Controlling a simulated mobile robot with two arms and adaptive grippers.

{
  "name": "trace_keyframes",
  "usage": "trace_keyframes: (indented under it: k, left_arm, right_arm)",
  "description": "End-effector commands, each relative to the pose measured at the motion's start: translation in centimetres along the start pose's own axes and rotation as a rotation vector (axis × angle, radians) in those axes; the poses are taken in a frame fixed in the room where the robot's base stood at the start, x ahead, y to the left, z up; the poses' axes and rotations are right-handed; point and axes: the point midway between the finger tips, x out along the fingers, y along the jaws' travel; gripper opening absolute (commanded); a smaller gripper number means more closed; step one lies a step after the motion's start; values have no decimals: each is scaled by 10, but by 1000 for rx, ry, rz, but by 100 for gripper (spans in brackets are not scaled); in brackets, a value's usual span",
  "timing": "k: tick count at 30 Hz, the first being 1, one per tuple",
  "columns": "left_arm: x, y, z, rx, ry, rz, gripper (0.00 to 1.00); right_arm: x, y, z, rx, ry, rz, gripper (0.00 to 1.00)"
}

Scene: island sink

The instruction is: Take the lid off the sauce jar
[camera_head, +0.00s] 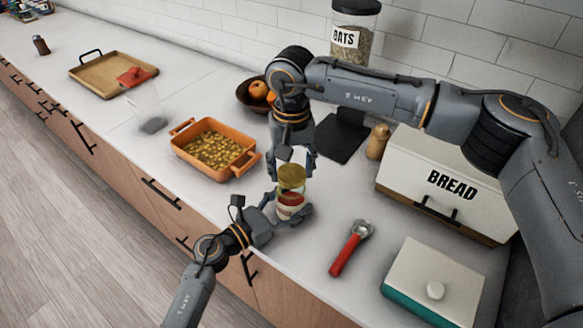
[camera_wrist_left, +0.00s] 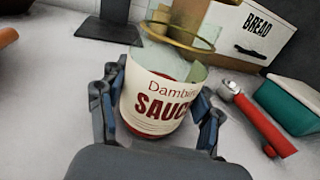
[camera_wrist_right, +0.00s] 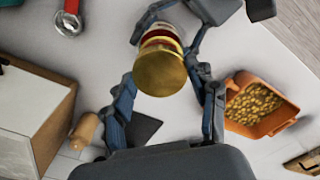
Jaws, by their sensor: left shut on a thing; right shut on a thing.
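The sauce jar (camera_head: 290,198) stands upright near the front edge of the counter. Its white label with red "SAUCE" lettering shows in the left wrist view (camera_wrist_left: 155,103). My left gripper (camera_head: 288,213) is shut around the lower jar body, one finger on each side. The gold lid (camera_head: 292,173) is at the top of the jar, and its round top faces the right wrist camera (camera_wrist_right: 160,73). My right gripper (camera_head: 295,162) points down from above and is shut on the lid. I cannot tell whether the lid still sits on the rim.
An orange baking dish (camera_head: 177,149) is left of the jar. A red-handled tool (camera_head: 345,254) lies to the right. A bread box (camera_head: 425,178) and a teal-based box with a white lid (camera_head: 440,270) stand farther right. A fruit bowl (camera_head: 244,97) is behind.

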Motion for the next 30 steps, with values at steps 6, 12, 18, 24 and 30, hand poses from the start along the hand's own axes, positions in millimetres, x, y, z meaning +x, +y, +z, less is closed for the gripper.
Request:
trace_keyframes:
  k: [6, 12, 18, 24, 30]
  left_arm:
    - [0, 0, 0, 1, 1, 1, 0]
    - [0, 0, 0, 1, 1, 1, 0]
    - [0, 0, 0, 1, 1, 0, 83]
    - [0, 0, 0, 1, 1, 0, 91]
    - [-1, 0, 0, 0, 1, 0, 91]
  right_arm:
    - [-27, 0, -1, 0, 4, 0, 20]
    - [-37, 0, 0, 0, 0, -1, 20]
    - [-37, 0, 0, 0, 0, -1, 20]
    - [-37, 0, 0, 0, 0, -1, 20]
    - [-37, 0, 0, 0, 0, -1, 20]
